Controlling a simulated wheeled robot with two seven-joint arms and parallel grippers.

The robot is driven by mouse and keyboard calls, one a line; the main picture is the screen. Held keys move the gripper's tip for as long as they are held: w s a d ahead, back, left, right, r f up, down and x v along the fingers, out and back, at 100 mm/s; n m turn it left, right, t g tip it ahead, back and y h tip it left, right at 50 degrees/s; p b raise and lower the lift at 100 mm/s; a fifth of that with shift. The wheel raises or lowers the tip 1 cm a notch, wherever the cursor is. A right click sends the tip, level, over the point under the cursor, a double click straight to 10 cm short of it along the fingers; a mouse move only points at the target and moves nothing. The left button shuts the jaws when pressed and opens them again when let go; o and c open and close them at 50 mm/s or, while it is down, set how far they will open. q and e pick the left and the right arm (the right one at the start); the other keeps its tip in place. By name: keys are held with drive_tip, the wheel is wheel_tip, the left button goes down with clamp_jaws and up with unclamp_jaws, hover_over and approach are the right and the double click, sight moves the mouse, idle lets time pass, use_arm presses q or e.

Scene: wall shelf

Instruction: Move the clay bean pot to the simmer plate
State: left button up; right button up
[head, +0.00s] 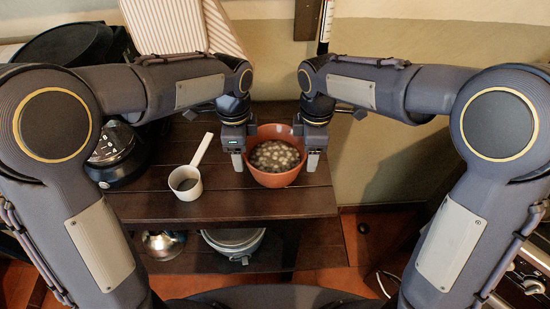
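The clay bean pot (272,180) is an orange-brown bowl filled with pale and dark beans. It stands upright on the dark wooden shelf, near its right end. My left gripper (237,161) points down at the pot's left rim, and my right gripper (313,160) points down at its right rim. Fingertips show at the outer sides of the pot. I cannot tell whether either gripper is closed on the rim. I cannot make out for certain which thing is the simmer plate; a black round appliance (116,172) stands at the left of the shelf.
A white long-handled saucepan (186,190) stands between the black appliance and the pot. Bare shelf boards (240,205) lie in front of the pot. A lidded pot (234,243) and a metal vessel (164,243) are on the lower level.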

use_arm(q)
drive_tip(key=shift+f, duration=1.1)
use_arm(e)
drive_tip(key=shift+f, duration=1.1)
use_arm(q)
clamp_jaws()
use_arm(e)
clamp_jaws()
use_arm(q)
drive_tip(key=shift+r, duration=0.1)
use_arm(e)
drive_tip(key=shift+r, duration=0.1)
